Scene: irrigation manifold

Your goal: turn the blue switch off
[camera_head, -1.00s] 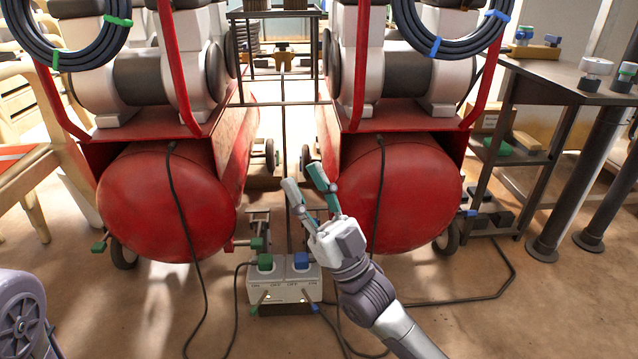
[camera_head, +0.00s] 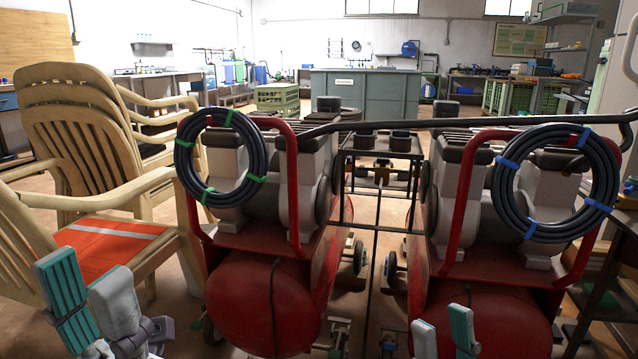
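The blue switch and its box are out of view now, below the bottom edge of the picture. My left gripper (camera_head: 92,298) is at the lower left, in front of the chair, with its teal-padded finger and grey finger apart and nothing between them. My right gripper (camera_head: 444,338) shows only its two fingertips at the bottom edge, in front of the right red compressor (camera_head: 480,318). Its fingertips are apart with nothing seen between them. Its palm is cut off by the frame.
A left red compressor (camera_head: 265,300) carries a hose coil with green ties (camera_head: 262,160). The right one carries a coil with blue ties (camera_head: 503,190). Stacked beige chairs (camera_head: 75,125) stand at left, with an orange seat panel (camera_head: 108,243). A narrow gap separates the compressors.

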